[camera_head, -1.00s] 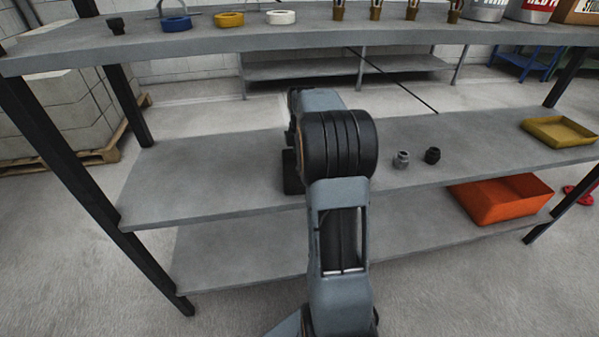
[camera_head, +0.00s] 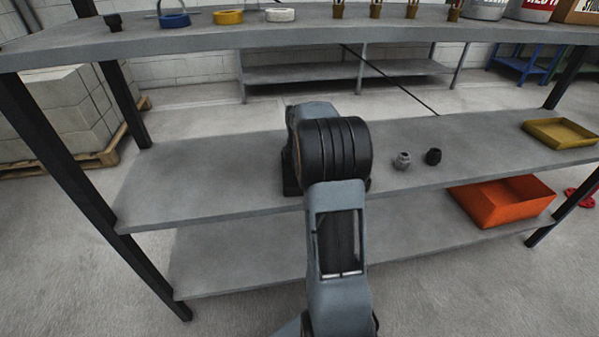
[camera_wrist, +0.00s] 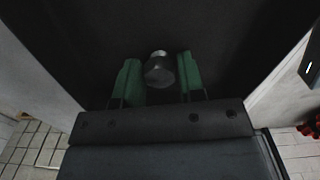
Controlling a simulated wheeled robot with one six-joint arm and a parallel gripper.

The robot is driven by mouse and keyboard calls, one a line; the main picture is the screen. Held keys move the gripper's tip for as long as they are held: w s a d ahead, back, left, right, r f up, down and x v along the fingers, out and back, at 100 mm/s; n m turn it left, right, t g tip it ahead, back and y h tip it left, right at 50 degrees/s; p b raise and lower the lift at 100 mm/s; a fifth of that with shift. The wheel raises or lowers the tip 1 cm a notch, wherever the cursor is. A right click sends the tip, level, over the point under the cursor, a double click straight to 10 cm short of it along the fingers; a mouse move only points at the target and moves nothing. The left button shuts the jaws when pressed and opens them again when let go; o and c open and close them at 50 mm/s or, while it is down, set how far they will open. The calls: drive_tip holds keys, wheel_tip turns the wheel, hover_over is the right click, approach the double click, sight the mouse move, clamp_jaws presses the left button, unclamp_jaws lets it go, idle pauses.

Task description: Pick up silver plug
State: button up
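A small silver-grey plug (camera_head: 402,160) stands on the middle shelf (camera_head: 220,180), right of my arm in the head view. A black plug (camera_head: 433,156) stands close beside it. In the wrist view my gripper (camera_wrist: 159,72) has its green fingers apart, with a grey, rounded fitting (camera_wrist: 159,70) between them and narrow dark gaps at its sides. I cannot tell whether this fitting is the silver plug. In the head view my gripper is hidden behind my arm.
The upper shelf (camera_head: 300,36) carries tape rolls, brass fittings and cans above my arm. A yellow tray (camera_head: 560,133) sits at the middle shelf's right end. An orange bin (camera_head: 500,200) is on the lower shelf. Black posts (camera_head: 50,130) bound the rack.

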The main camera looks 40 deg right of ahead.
drive_tip(key=c, duration=0.6)
